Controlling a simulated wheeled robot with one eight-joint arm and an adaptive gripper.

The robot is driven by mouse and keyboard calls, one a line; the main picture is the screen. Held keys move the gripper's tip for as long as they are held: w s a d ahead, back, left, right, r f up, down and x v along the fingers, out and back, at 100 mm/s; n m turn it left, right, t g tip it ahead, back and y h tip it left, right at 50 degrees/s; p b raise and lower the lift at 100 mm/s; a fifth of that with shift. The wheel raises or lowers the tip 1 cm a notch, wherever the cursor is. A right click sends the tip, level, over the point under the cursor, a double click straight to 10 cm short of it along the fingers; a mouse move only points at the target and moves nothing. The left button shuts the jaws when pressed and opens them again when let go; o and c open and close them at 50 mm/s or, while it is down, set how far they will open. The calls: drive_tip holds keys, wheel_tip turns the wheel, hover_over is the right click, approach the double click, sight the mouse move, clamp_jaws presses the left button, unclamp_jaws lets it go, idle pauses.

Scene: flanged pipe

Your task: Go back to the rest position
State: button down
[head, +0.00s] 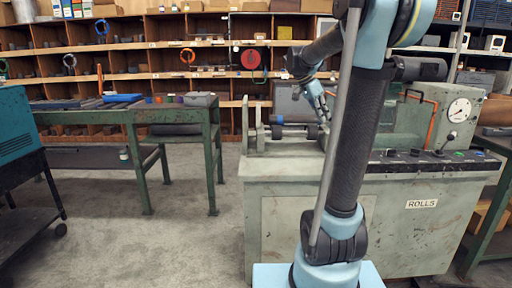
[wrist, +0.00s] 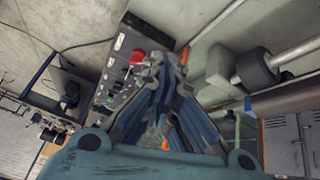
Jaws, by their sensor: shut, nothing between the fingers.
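My gripper (head: 325,116) is above the left part of the grey-green machine marked ROLLS (head: 306,205), pointing down and partly hidden behind my arm in the head view. In the wrist view my gripper (wrist: 168,58) has its fingers brought together at the tips, with nothing between them. A metal bar with dark round collars (head: 277,131) lies across the machine near the gripper. In the wrist view a shiny bar with a dark collar (wrist: 256,68) shows to the right, apart from the fingers.
A control panel with a red button (wrist: 137,57) is near the fingertips in the wrist view. A gauge (head: 459,110) stands at the machine's right. A green workbench (head: 133,117) is at left, a teal cabinet (head: 20,135) at far left. Open floor (head: 110,225) lies between.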

drive_tip(key=s+a+f+n+y, duration=0.2)
drive_tip(key=s+a+f+n, duration=0.1)
drive_tip(key=s+f, duration=0.5)
drive_tip(key=s+a+f+n+t+y, duration=0.1)
drive_tip(key=s+a+f+n+y, duration=0.1)
drive_tip(key=s+f+n, duration=0.4)
drive_tip(key=s+a+f+n+y, duration=0.2)
drive_tip(key=s+f+n, duration=0.3)
drive_tip(key=s+f, duration=0.6)
drive_tip(key=s+a, duration=0.1)
drive_tip(key=s, duration=0.3)
drive_tip(key=shift+s+a+t, duration=0.3)
drive_tip(key=shift+s+t, duration=0.05)
drive_tip(key=shift+t, duration=0.05)
drive_tip(key=shift+w+f, duration=0.15)
drive_tip(key=shift+w, duration=0.3)
drive_tip(key=shift+s, duration=0.1)
